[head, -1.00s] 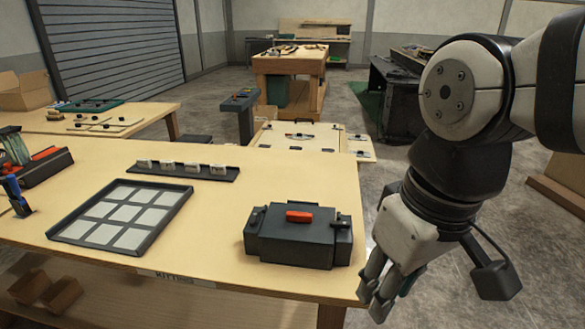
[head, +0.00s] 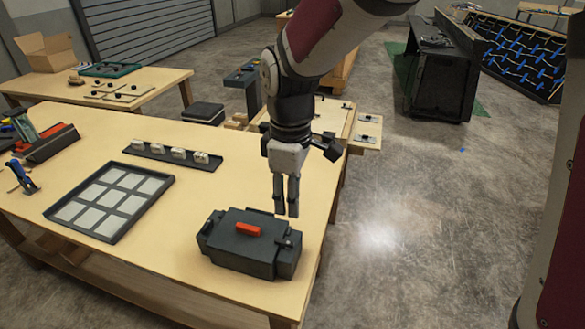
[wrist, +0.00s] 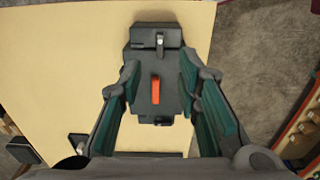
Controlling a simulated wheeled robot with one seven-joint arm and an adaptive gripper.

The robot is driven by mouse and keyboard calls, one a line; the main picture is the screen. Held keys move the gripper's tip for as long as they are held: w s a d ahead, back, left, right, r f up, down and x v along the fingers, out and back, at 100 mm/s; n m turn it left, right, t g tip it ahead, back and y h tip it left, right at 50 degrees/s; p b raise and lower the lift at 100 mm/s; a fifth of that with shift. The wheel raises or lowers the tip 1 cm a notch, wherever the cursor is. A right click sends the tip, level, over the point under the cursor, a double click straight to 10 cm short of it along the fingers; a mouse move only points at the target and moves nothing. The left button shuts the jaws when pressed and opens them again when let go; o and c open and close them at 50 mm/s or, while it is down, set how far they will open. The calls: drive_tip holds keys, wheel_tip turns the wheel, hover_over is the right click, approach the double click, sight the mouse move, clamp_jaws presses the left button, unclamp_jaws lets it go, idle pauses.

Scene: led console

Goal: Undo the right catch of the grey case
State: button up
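The grey case (head: 252,258) lies closed on the table near its right corner, with a red handle (head: 248,229) on top. Its right catch (head: 287,242) is a small dark piece at the right end; its exact state is too small to tell. My gripper (head: 286,212) points down above the far right part of the case. In the wrist view my gripper (wrist: 160,74) is open and empty, with its fingers to either side of the red handle (wrist: 155,90). One catch (wrist: 160,41) with a pale lever shows there beyond the fingertips; I cannot tell which catch it is.
A dark tray with pale squares (head: 72,210) lies left of the case. A dark strip with several white blocks (head: 160,157) lies behind it. The table (head: 190,225) is bare around the case. Open floor (head: 390,240) lies to the right.

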sight(291, 243)
wheel_tip(291, 243, down, 13)
drive_tip(key=shift+f, duration=0.1)
idle(0.3)
drive_tip(key=shift+c, duration=0.2)
clamp_jaws()
